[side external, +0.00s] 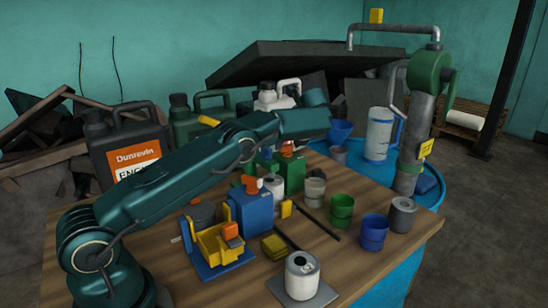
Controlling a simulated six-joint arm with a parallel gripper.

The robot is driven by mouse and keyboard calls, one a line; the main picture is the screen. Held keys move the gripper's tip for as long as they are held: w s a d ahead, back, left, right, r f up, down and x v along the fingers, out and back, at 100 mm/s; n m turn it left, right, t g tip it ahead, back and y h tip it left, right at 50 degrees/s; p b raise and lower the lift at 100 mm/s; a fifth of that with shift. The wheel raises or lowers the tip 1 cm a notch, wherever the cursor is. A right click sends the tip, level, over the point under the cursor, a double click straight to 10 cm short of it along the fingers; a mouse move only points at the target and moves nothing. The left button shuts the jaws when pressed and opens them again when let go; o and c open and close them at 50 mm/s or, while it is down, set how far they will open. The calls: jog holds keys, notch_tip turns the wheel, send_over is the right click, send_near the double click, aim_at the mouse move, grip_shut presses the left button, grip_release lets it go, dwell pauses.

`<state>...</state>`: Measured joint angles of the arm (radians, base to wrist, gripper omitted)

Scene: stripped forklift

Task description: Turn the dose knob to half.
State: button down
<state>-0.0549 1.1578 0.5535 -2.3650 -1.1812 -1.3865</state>
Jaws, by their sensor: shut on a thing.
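A green box (291,173) with a red-orange knob (287,147) on top stands on the wooden table, behind the middle. A blue box (250,210) with a similar red-orange knob (252,184) stands nearer, to its left. I cannot read which knob is for the dose. My arm reaches across from the left, and my gripper (290,138) is just above the green box, at its knob. The fingers are mostly hidden under the wrist. It is shut, apparently on the green box's knob; how far this knob is turned is too small to tell.
A yellow vehicle model (217,248), a can (302,276) on a grey plate, a green cup (341,210), a blue cup (374,232) and a grey can (402,214) stand close around. Jugs crowd behind. A thin dark rod (318,222) lies mid-table.

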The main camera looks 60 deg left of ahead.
jog(key=shift+s+a+r, duration=0.2)
jog(key=shift+s+a, duration=0.1)
jog(key=shift+a, duration=0.1)
jog(key=shift+s+m+t, duration=0.1)
jog(key=shift+m+t, duration=0.4)
jog(key=shift+m, duration=0.3)
jog(key=shift+s+a+m+t+h, duration=0.1)
jog(key=shift+a+m+t+h, duration=0.05)
jog(key=shift+m+t+h, duration=0.55)
jog(key=shift+f+m+t+h, duration=0.1)
jog(key=shift+m+t+h, duration=0.3)
jog(key=shift+m, duration=0.6)
jog(key=shift+c, duration=2.1)
grip_release()
